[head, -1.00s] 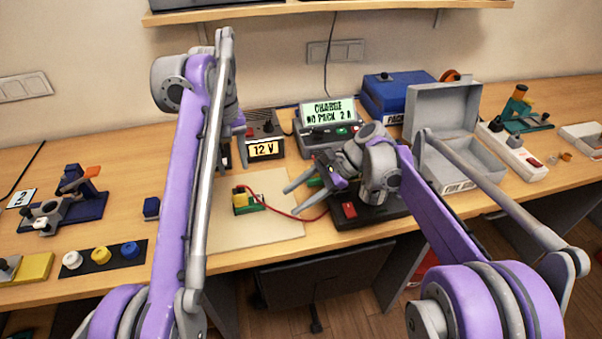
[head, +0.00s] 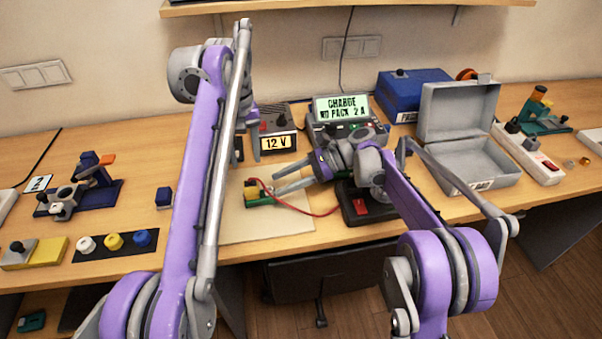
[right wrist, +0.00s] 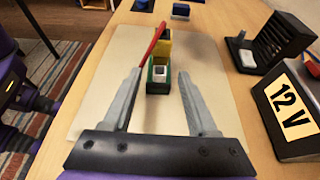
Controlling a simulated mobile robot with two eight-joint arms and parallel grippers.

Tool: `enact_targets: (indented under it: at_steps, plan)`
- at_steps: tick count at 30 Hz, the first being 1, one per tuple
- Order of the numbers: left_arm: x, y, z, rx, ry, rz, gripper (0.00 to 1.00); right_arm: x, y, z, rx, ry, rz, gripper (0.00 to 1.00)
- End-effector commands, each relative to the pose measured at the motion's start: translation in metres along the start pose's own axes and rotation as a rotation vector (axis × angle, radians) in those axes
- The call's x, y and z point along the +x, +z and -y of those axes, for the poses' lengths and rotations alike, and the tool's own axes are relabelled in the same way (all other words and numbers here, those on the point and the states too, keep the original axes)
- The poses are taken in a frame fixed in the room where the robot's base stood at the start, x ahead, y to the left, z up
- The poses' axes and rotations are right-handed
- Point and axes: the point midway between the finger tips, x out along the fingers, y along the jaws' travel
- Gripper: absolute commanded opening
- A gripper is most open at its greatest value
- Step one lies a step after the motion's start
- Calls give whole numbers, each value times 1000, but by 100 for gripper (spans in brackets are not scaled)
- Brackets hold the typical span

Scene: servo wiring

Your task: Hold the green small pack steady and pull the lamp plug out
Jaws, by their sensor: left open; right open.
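The small green pack (head: 262,201) lies on the pale mat (head: 232,230) in the head view. It also shows in the right wrist view (right wrist: 152,87), with a whitish piece in its near end. A yellow block (head: 251,192), seemingly the lamp plug, sits at its far end in the wrist view (right wrist: 165,44), where a red cable (right wrist: 153,45) meets it. My right gripper (head: 275,185) is open, its fingers pointing at the pack; in the wrist view the fingertips (right wrist: 158,75) lie either side of it, apart from it. My left gripper (head: 247,152) is open above the mat's back, partly hidden by its arm.
The red cable runs right to a black base with a red switch (head: 361,207). A 12 V unit (head: 278,143) and a charger (head: 342,108) stand behind the mat. An open grey case (head: 470,175) stands right. The mat's front is clear.

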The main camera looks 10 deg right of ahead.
Motion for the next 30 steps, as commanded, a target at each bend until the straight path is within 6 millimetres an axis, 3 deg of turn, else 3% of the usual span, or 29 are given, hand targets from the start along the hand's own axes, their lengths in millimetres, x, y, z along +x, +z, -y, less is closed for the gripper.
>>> enact_targets:
  at_steps: [7, 17, 27, 30]
  plan:
    - [0, 0, 0, 0, 0, 0, 50, 25, 0, 0, -1, 0, 0, 59]
    - [0, 0, 0, 0, 0, 0, 50, 29, 0, 0, 0, -1, -1, 59]
    - [0, 0, 0, 0, 0, 0, 50, 28, 0, 0, 0, -1, -1, 0]
    - [0, 0, 0, 0, 0, 0, 50, 28, 0, 0, 0, -1, -1, 0]
